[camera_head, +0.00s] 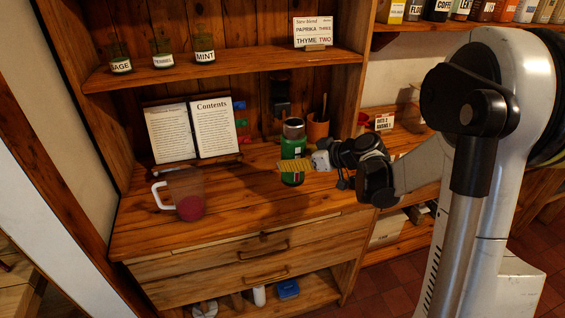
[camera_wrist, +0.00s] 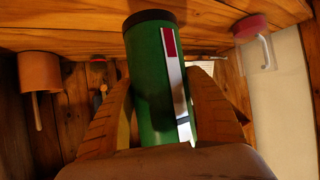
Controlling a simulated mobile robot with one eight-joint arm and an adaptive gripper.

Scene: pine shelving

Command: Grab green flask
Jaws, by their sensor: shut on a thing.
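The green flask (camera_head: 292,147) stands upright over the wooden counter, with a dark and silver top. My gripper (camera_head: 295,166) reaches in from the right and is shut on its middle, the yellowish finger lying across the green body. In the wrist view, which looks upside down, the flask (camera_wrist: 152,85) sits between my two ribbed fingers (camera_wrist: 158,85), with a red and white label on its side. Its dark end lies near the counter. I cannot tell whether it touches the counter or is slightly raised.
An orange pot (camera_head: 318,127) stands close behind the flask at right. A jug with red contents (camera_head: 188,200) is at front left, and an open book (camera_head: 192,132) stands behind. A shelf (camera_head: 225,68) with small jars overhangs. The counter's front middle is clear.

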